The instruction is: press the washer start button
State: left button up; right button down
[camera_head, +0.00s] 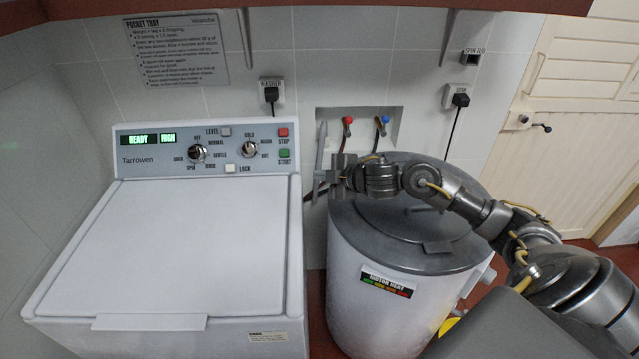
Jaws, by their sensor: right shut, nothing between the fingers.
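The white washer (190,250) stands at the left with its lid shut. Its back panel (150,170) carries lit displays reading READY and HIGH, dials and buttons. The green START button (284,154) is at the panel's right end, below the red STOP button (283,132). My right gripper (316,178) comes in from the right, over the left side of the spinner. Its fingers are shut and empty, to the right of the START button and apart from it. My left gripper is not in view.
A round spinner (345,270) with a grey lid stands right of the washer, under my right arm. Red and blue taps (347,121) sit in a wall recess behind. Plugged sockets (270,92) and a notice (176,50) are on the wall. A door (560,130) is at the right.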

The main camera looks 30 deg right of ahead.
aim_at(284, 153)
jog(key=z, duration=1.85)
jog(key=i, duration=0.45)
jog(key=u, duration=2.1)
